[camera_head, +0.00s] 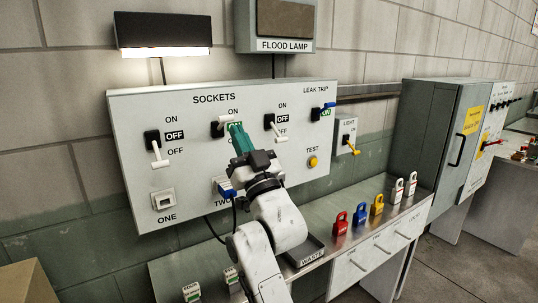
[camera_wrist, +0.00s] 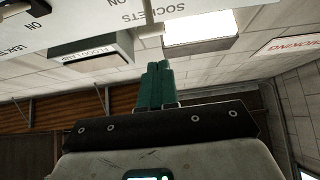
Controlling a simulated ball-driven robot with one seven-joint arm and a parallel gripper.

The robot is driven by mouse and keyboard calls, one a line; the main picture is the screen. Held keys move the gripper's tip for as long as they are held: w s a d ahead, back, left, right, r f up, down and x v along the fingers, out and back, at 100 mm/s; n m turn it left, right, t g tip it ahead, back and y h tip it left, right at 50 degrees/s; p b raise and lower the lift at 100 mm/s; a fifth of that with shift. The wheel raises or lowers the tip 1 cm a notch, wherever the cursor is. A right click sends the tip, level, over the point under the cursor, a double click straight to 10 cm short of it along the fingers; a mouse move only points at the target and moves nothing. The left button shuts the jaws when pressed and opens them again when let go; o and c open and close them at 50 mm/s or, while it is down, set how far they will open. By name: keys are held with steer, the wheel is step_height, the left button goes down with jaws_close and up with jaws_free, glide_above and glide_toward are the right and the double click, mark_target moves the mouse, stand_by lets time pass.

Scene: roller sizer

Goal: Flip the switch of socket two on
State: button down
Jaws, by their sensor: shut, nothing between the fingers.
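The socket panel (camera_head: 190,185) hangs on the wall, and its top edge shows upside down in the wrist view (camera_wrist: 90,18). The middle switch (camera_head: 215,130), above the partly hidden TWO label (camera_head: 222,203), has its white lever (camera_head: 226,118) raised. The window beside it is green and appears to read ON, partly covered by my gripper. My gripper (camera_head: 236,128) is shut and empty, its green fingertips just below that lever; contact cannot be told. In the wrist view the closed fingers (camera_wrist: 155,66) point toward a white lever (camera_wrist: 150,22).
The left switch (camera_head: 152,139) and right switch (camera_head: 270,122) have levers down and read OFF. A yellow TEST button (camera_head: 312,162) is at the right. Padlocks stand on the bench (camera_head: 325,225) below.

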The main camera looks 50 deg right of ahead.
steer(key=s+a+b, duration=0.2)
steer(key=s+a, duration=0.1)
steer(key=s, duration=0.7)
steer(key=shift+s, duration=0.15)
stand_by(0.4)
steer(key=a+f+g+y, duration=0.15)
steer(key=f+g, duration=0.25)
steer(key=f, duration=0.7)
steer(key=s+a+f+n+g+y, duration=0.15)
steer(key=f+g, duration=0.25)
steer(key=f, duration=0.7)
steer(key=a+f+g+y, duration=0.15)
steer(key=f+g, duration=0.25)
steer(key=f, duration=0.6)
steer(key=s+a+f+g+y, duration=0.1)
steer(key=s+a+f+g, duration=0.1)
steer(key=s+f+g, duration=0.4)
steer(key=s+a+f+n+g+y, duration=0.1)
steer(key=s+a+f+g, duration=0.2)
steer(key=s+f, duration=1.1)
steer(key=s+g, duration=0.3)
steer(key=shift+s+a, duration=0.15)
steer(key=shift+s, duration=0.25)
steer(key=shift+r+y, duration=0.1)
steer(key=shift+y, duration=0.15)
